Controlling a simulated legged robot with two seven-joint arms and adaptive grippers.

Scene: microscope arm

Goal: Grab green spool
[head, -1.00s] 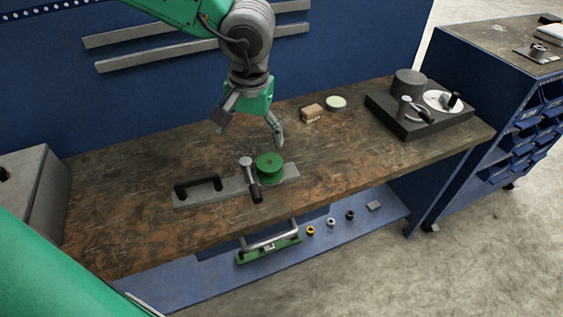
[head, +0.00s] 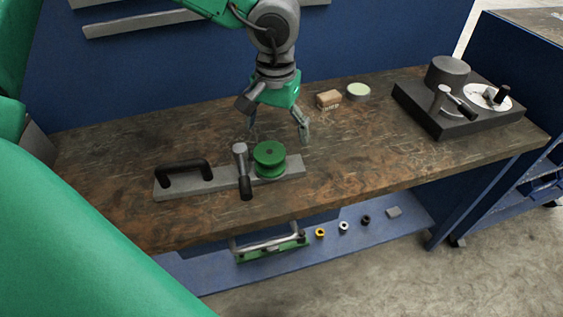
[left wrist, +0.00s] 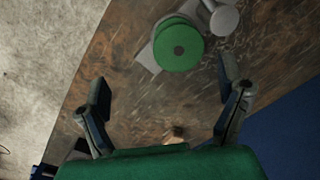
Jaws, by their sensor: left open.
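The green spool (head: 269,157) stands upright on the right part of a grey metal plate (head: 208,184) on the workbench. In the left wrist view the spool (left wrist: 179,46) shows from above, beyond and between the fingertips. My left gripper (head: 276,134) is open and empty, above the bench just behind the spool and not touching it. Its two spread fingers also show in the left wrist view (left wrist: 165,92). My right gripper is not in view.
A lever with a black grip (head: 243,172) stands close left of the spool, and a black handle (head: 184,171) is further left. A small cardboard box (head: 329,99) and a pale green round tin (head: 358,91) lie behind right. A dark fixture (head: 455,104) stands at the right.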

